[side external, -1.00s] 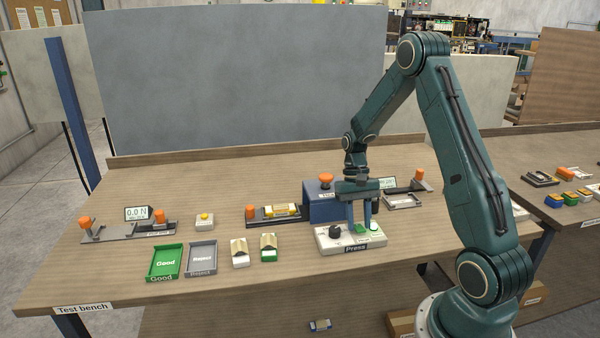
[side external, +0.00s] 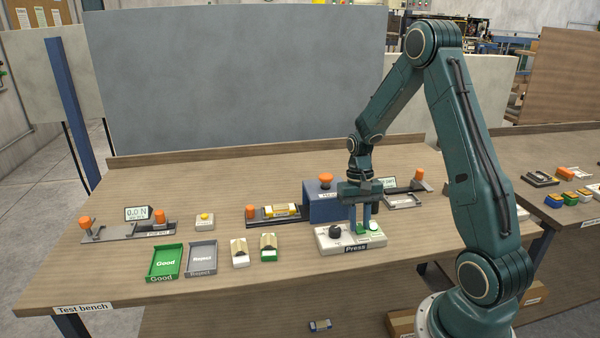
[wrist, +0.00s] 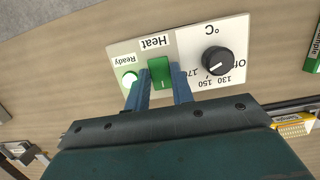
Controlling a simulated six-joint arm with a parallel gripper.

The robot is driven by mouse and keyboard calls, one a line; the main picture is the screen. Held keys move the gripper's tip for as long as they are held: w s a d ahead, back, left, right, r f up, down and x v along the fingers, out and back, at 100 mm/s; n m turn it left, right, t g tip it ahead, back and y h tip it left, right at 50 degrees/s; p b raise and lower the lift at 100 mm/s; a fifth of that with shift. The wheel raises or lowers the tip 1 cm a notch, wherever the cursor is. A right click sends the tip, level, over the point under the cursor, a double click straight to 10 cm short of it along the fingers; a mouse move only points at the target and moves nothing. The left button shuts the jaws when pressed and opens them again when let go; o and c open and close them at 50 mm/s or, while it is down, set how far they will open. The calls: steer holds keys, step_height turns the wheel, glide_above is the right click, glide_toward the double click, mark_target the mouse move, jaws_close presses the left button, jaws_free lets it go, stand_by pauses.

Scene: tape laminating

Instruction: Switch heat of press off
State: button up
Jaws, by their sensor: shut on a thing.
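The press control panel (side external: 350,246) is a pale box labelled "Press" at the front of the bench. In the wrist view, its green heat switch (wrist: 160,72) sits under the word "Heat". My gripper (side external: 360,226) reaches down onto the panel. In the wrist view, my gripper's (wrist: 161,84) blue fingers stand on either side of the switch, shut on it. The black temperature knob (wrist: 217,61) is on the other side, with a °C scale and an "Off" mark.
The blue press (side external: 322,206) with an orange knob stands just behind the panel. The bench front is clear.

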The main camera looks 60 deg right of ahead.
mark_target(359, 227)
steer(key=shift+s+a+t+h, duration=0.2)
steer(key=shift+t+h, duration=0.5)
steer(key=o, duration=0.7)
steer(key=shift+r, duration=0.1)
step_height(359, 227, up, 14)
steer(key=shift+d, duration=0.15)
stand_by(0.3)
steer(key=shift+w, duration=0.15)
